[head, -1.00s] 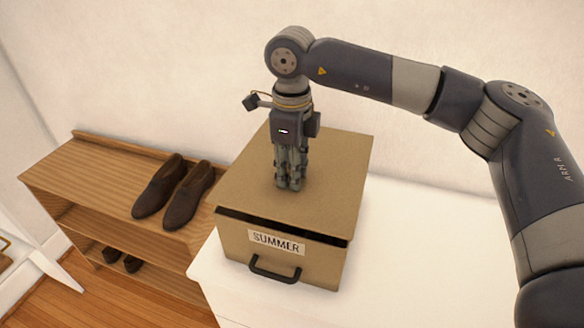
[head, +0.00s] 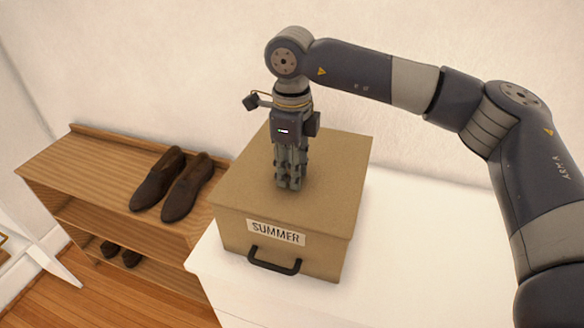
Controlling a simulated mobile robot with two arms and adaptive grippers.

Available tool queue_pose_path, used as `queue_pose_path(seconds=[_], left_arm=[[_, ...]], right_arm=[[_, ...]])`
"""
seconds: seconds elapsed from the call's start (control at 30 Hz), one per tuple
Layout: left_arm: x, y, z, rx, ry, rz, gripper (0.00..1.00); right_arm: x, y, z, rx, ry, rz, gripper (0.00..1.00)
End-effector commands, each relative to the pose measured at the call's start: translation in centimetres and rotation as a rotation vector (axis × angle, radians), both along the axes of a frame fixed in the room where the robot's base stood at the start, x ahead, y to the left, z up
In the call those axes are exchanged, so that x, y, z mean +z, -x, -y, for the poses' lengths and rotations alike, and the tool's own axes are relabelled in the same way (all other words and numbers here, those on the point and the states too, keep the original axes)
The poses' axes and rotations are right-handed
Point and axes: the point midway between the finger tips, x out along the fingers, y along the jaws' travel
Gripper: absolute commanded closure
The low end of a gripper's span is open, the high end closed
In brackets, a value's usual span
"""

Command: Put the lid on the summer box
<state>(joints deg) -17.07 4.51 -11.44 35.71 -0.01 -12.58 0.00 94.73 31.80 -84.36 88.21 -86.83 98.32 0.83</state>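The summer box (head: 325,258) is a brown cardboard box with a "SUMMER" label and a dark handle on its front. It stands on a white surface. Its brown lid (head: 335,170) lies flat on top, with its front edge down against the box and no dark gap showing there. My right gripper (head: 289,186) points straight down with its fingers together and its tips at the top of the lid, apparently touching it. It holds nothing that I can see. My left gripper is not in view.
The white cabinet top (head: 420,240) is clear to the right of the box. A wooden shoe rack (head: 90,165) stands to the left, with a pair of dark shoes (head: 172,186) on top and another pair lower down. A pale wall is behind.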

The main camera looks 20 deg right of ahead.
Motion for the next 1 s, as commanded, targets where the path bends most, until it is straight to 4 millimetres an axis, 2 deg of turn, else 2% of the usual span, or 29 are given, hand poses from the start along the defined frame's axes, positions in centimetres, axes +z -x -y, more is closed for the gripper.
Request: queue_pose_path(seconds=[0.03, 0.07, 0.47, 0.57, 0.9, 1.0], left_arm=[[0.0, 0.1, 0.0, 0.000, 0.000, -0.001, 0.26], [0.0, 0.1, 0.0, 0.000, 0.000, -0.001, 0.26], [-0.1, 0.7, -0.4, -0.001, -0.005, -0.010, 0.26], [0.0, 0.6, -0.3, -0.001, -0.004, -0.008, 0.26], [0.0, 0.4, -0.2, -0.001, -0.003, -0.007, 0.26], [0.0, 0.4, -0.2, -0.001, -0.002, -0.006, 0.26]], right_arm=[[0.0, 0.0, 0.0, 0.000, 0.000, 0.000, 0.56], [0.0, 0.0, 0.0, 0.000, 0.000, 0.000, 0.51], [0.5, 0.0, 0.0, 0.000, 0.000, 0.001, 0.51], [1.7, -0.1, -0.1, 0.000, 0.000, 0.004, 0.51], [8.8, 0.0, -0.1, 0.000, -0.001, 0.003, 0.51], [10.3, 0.0, -0.1, 0.000, 0.000, 0.001, 0.51]])
